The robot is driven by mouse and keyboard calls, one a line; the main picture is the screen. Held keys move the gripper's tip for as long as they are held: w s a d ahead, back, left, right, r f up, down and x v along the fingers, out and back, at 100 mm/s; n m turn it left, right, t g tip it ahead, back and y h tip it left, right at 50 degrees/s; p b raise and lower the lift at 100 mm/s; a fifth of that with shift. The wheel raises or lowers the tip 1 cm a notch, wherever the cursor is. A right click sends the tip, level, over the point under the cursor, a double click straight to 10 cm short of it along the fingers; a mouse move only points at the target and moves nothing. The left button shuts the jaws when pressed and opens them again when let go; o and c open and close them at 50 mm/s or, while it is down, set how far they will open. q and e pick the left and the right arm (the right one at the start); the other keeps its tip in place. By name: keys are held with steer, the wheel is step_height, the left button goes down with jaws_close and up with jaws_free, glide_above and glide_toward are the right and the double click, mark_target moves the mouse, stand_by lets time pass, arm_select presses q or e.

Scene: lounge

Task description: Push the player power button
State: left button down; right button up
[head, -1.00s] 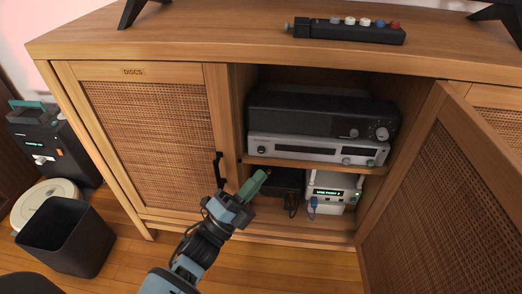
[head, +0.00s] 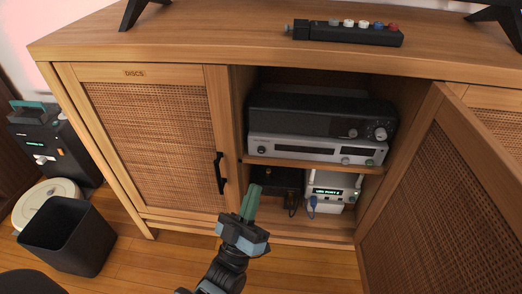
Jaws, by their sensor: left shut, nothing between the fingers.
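The silver player (head: 318,149) sits on the shelf inside the open cabinet bay, under a black unit (head: 322,117). It has a dark display, a round dark button or knob at its left end, and knobs and a green-ringed one at its right. Which of these is the power button I cannot tell. My left gripper (head: 254,190) is shut and empty, its green fingertips pointing up, in front of the lower compartment. It is below and left of the player, apart from it. My right gripper is not in view.
The right cabinet door (head: 446,190) stands open. The DISCS door (head: 150,145) is shut, with a black handle (head: 219,173). A white box (head: 331,189) with a lit display and a blue plug sits below the shelf (head: 300,163). A black bin (head: 67,236) stands at left.

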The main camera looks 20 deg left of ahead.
mark_target(261, 150)
arm_select(q)
steer(key=shift+w, duration=0.15)
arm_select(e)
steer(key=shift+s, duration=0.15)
